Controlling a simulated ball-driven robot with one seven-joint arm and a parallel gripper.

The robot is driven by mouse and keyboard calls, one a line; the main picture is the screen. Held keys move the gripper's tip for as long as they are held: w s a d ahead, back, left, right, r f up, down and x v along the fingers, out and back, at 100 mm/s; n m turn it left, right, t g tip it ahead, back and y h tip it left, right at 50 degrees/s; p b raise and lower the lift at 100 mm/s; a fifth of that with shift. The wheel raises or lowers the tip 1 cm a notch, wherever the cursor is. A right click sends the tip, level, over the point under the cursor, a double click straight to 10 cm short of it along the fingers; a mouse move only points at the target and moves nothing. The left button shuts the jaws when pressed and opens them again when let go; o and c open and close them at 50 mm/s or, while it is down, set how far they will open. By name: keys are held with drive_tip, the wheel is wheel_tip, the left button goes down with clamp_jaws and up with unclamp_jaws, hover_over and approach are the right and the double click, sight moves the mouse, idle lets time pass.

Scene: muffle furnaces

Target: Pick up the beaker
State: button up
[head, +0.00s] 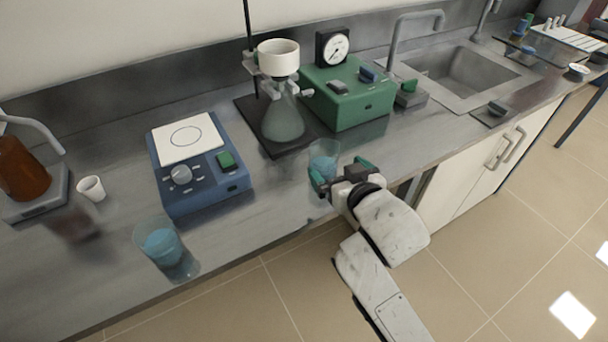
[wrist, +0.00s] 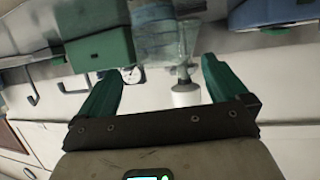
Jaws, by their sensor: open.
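A clear glass beaker with blue liquid (head: 324,158) stands on the grey counter near its front edge, just beyond my gripper. A second beaker with blue liquid (head: 162,247) stands at the counter's front left. My gripper (head: 338,171) is open, its green fingers apart at the near beaker and hiding part of it. In the wrist view, clear glass, seemingly the near beaker (wrist: 163,42), shows ahead of and between the fingertips (wrist: 160,75). I cannot tell whether either finger touches it. Nothing is gripped.
Behind the near beaker are a flask with a white funnel (head: 283,118) and a green box with a gauge (head: 350,100). A blue hotplate (head: 205,185) stands to the left, with a small white cup (head: 91,188) and brown bottle (head: 25,170) beyond. The sink (head: 460,75) is at right.

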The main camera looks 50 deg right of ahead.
sight(328, 162)
drive_tip(key=x, duration=0.3)
drive_tip(key=shift+w, duration=0.2)
drive_tip(key=p+x, duration=0.1)
drive_tip(key=x, duration=0.4)
drive_tip(key=shift+w+d+f, duration=0.15)
drive_tip(key=shift+d, duration=0.15)
drive_tip(key=c, duration=1.6)
